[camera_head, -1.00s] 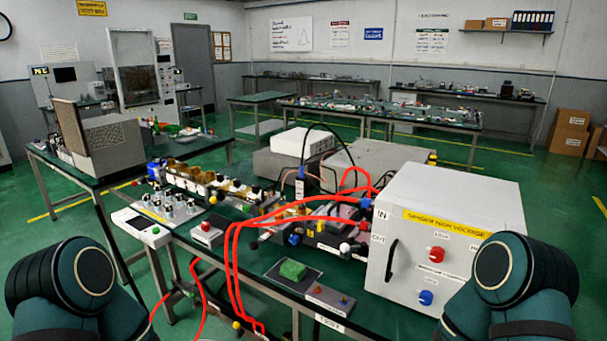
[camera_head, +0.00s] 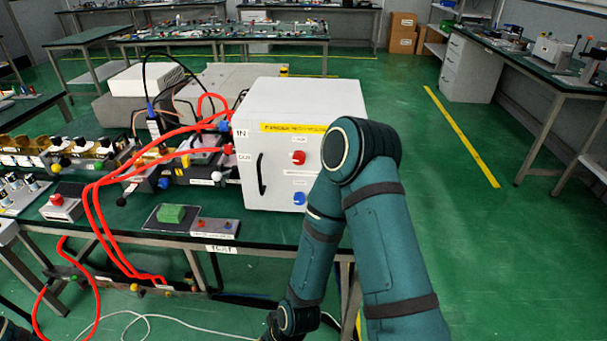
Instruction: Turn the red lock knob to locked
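The red lock knob (camera_head: 298,157) is on the front of the white high-voltage box (camera_head: 276,187), under a small label. A blue knob (camera_head: 299,198) sits below it on the same face. The box stands on the green-topped bench, with a yellow warning strip near its top edge. My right arm is raised in front of the box's right side and hides part of its front. The arm is to the right of the red knob and apart from it in the picture. Neither gripper can be seen. The knob's exact pointing direction is too small to tell.
A black handle (camera_head: 261,174) is left of the knobs. Red cables (camera_head: 95,200) loop over the bench edge left of the box. A green block (camera_head: 171,213) lies on a dark pad at the front. Open floor (camera_head: 470,230) lies to the right.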

